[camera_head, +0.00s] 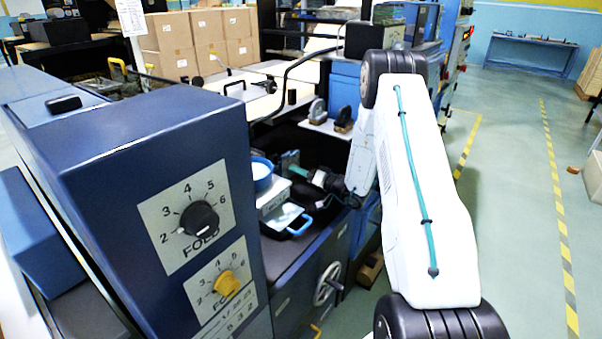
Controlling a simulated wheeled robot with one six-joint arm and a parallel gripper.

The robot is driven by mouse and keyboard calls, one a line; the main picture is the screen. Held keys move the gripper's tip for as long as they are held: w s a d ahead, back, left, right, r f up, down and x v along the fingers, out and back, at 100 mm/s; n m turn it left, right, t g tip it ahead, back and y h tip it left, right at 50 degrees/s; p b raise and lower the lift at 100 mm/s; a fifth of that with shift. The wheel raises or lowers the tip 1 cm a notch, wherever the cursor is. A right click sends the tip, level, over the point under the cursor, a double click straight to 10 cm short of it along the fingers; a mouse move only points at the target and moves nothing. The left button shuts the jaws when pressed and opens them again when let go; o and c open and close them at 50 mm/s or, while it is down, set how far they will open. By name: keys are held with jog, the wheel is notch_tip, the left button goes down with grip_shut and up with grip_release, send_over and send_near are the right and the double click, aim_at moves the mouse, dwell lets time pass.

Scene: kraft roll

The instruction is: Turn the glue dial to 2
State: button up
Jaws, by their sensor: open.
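On the blue machine cabinet at the left, a black dial (198,218) sits on a white plate with numbers about 2 to 6 and a label that seems to read FOLD. I cannot read the word glue on either plate. My gripper (300,171) is open, right of the cabinet, beyond a blue cup and apart from both dials. Its fingers are small and dark here.
A handwheel (327,284) is on the machine's front. Cardboard boxes (195,42) are stacked behind. Open floor lies right of my arm.

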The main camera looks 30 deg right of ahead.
jog(key=v, duration=0.7)
jog(key=shift+s, duration=0.35)
jog(key=shift+d, duration=0.15)
